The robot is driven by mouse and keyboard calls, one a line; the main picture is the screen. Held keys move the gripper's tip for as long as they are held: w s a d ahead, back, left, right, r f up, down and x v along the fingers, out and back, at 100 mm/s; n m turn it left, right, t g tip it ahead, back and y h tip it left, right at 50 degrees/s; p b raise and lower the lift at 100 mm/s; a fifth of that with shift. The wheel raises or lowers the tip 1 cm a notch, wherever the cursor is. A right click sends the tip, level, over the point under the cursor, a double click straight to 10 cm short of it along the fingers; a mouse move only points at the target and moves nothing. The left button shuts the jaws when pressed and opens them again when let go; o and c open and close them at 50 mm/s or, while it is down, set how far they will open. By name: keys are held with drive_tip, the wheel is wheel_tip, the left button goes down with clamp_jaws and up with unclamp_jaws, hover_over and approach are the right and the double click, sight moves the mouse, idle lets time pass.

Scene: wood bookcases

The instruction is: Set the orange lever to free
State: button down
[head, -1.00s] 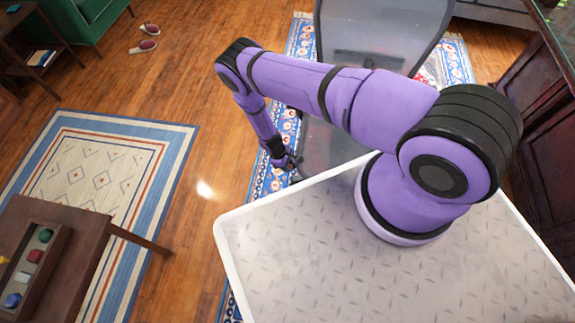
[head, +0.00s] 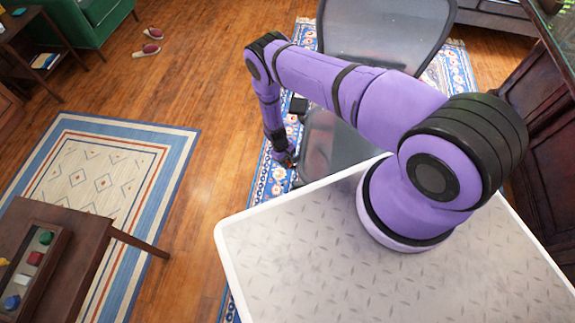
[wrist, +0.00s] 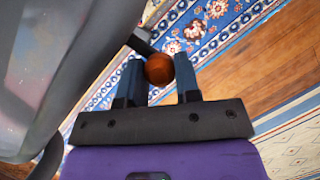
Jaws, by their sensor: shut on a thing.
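The orange lever shows in the wrist view as a round orange-brown knob (wrist: 159,69). It sits between the two fingers of my gripper (wrist: 157,75), which is shut on it. A dark stem behind the knob leads up toward the grey chair (wrist: 60,60). In the head view my gripper (head: 287,158) is low beside the left edge of the chair seat (head: 325,150), with a small bit of orange at its tip. The lever's setting cannot be read.
The chair back (head: 380,38) rises behind my arm. The chair stands on a blue patterned rug (head: 270,178). A dark table with a tray of coloured blocks (head: 40,258) is at lower left. Wood floor (head: 205,120) lies open to the left. A dark cabinet (head: 545,130) is at right.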

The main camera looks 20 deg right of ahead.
drive_tip(key=shift+w+d+m, duration=0.1)
drive_tip(key=shift+w+m, duration=0.15)
drive_tip(key=shift+m, duration=0.15)
drive_tip(key=c, duration=1.1)
unclamp_jaws()
drive_tip(key=v, duration=1)
drive_tip(key=shift+w+r, duration=0.15)
drive_tip(key=shift+r, duration=0.2)
drive_tip(key=shift+d, duration=0.1)
